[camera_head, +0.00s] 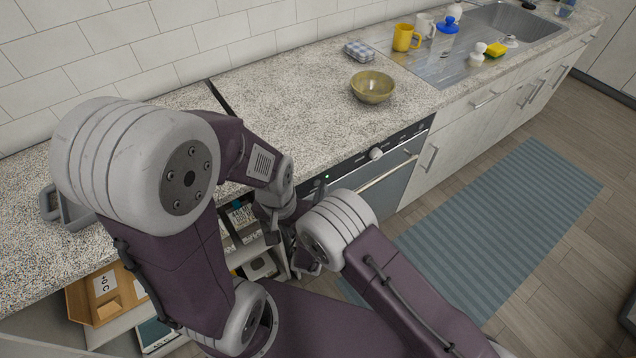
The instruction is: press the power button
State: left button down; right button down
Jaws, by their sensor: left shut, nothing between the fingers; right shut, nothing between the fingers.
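No part that I can tell for sure as the power button shows. A built-in oven (378,185) under the counter has a dark control strip with a round light knob (375,153) and small marks too fine to read. The left end of the strip is close to my wrists and partly hidden. Neither is seen touching the oven panel.
The speckled counter (290,95) carries a bowl (373,87), a yellow mug (406,38) and a blue-lidded jar (446,40) near the sink. Open shelves (250,225) below hold several items. A blue striped mat (510,215) lies on the floor.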

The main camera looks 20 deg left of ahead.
jog(key=s+d+p, duration=0.1)
jog(key=s+d, duration=0.3)
jog(key=d, duration=0.1)
jog(key=shift+f, duration=0.15)
jog(key=shift+w, duration=0.1)
dwell(0.5)
